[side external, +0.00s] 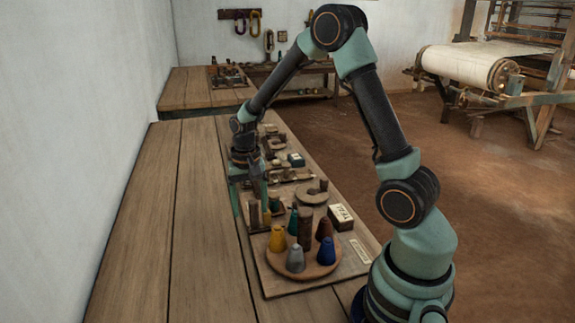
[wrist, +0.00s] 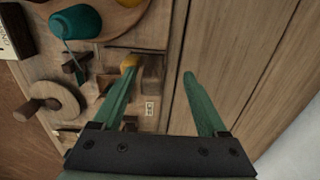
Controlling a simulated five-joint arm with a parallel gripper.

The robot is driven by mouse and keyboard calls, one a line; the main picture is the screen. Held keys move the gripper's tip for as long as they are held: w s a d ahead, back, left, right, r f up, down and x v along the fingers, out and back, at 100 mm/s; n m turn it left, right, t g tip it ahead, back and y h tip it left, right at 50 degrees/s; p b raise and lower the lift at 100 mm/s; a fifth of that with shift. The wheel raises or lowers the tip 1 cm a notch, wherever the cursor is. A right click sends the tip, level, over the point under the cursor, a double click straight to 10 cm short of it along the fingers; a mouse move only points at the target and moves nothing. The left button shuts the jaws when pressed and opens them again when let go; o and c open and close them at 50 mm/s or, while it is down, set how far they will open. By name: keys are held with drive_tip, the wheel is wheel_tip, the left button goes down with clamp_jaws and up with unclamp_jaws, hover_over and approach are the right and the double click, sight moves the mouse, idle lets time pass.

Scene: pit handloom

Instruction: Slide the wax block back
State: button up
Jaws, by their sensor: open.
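A small yellow piece, which looks like the wax block (wrist: 129,61), shows at the tip of my gripper's left finger in the wrist view. The finger hides part of it, and I cannot tell whether they touch. In the side view a small yellow patch (side external: 266,214) shows below the gripper. My gripper (wrist: 159,71) is open, fingers pointing down at the board's edge; it also shows in the side view (side external: 250,203). A dark brown wooden holder (wrist: 151,68) lies beside the yellow piece, between the finger lines.
A round wooden tray (side external: 272,269) with several coloured cones stands at the board's near end. A white labelled box (side external: 341,217) and a wooden ring (side external: 312,195) lie nearby. Bare table planks (side external: 185,220) lie left of the board.

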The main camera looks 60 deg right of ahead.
drive_tip(key=shift+s+a+f, duration=0.1)
drive_tip(key=shift+f, duration=0.3)
drive_tip(key=shift+s+d, duration=0.25)
drive_tip(key=shift+o, duration=0.8)
drive_tip(key=shift+w+r, duration=0.1)
drive_tip(key=shift+r, duration=3.3)
drive_tip(key=s+a+r+n+t, duration=0.5)
drive_tip(key=s+a+r+n, duration=0.4)
drive_tip(key=r, duration=0.3)
drive_tip(key=shift+s+a+t, duration=0.3)
drive_tip(key=shift+s+a, duration=0.2)
drive_tip(key=shift+s, duration=0.3)
